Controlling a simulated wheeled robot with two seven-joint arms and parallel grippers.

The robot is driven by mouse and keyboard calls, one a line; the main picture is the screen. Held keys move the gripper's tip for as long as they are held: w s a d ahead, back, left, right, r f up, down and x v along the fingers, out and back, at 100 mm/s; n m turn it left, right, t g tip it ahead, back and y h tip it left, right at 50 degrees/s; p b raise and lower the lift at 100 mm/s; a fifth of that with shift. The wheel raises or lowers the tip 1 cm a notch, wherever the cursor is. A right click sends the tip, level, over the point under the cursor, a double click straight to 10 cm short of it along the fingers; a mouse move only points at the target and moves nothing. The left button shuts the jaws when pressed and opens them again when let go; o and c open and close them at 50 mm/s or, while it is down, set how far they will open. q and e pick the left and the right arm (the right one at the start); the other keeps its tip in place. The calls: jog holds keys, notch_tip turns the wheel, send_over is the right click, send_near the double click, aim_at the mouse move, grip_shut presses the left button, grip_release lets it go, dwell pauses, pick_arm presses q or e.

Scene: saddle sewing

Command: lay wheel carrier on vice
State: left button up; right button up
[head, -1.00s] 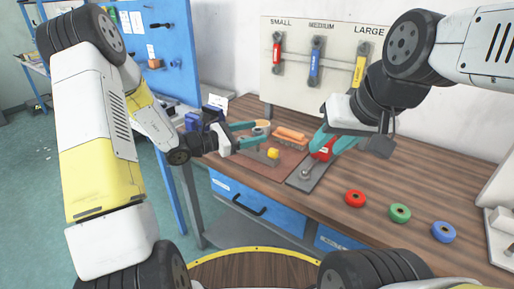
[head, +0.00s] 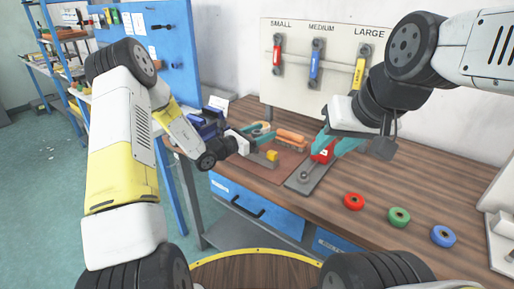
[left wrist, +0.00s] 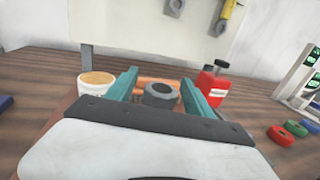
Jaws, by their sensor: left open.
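My left gripper (head: 264,143) is open above the back left of the bench. In the left wrist view, its teal fingers (left wrist: 160,92) stand on either side of a dark grey ringed part (left wrist: 160,96); I cannot tell whether they touch it. I cannot tell for sure which is the wheel carrier. A dark blue device (head: 204,126), perhaps the vice, is partly hidden behind my left arm. My right gripper (head: 334,143) is at a red bottle (head: 322,153).
An orange block (head: 290,135) and a tan-topped tub (left wrist: 97,84) are close to my left fingers. Red (head: 354,202), green (head: 399,217) and blue (head: 443,236) wheels lie at the front right. A tool board (head: 320,65) stands behind.

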pick_arm(q)
jog(key=shift+w+d, duration=0.2)
jog(key=shift+d, duration=0.05)
grip_shut()
jog(key=shift+r, duration=0.1)
dwell(1.2)
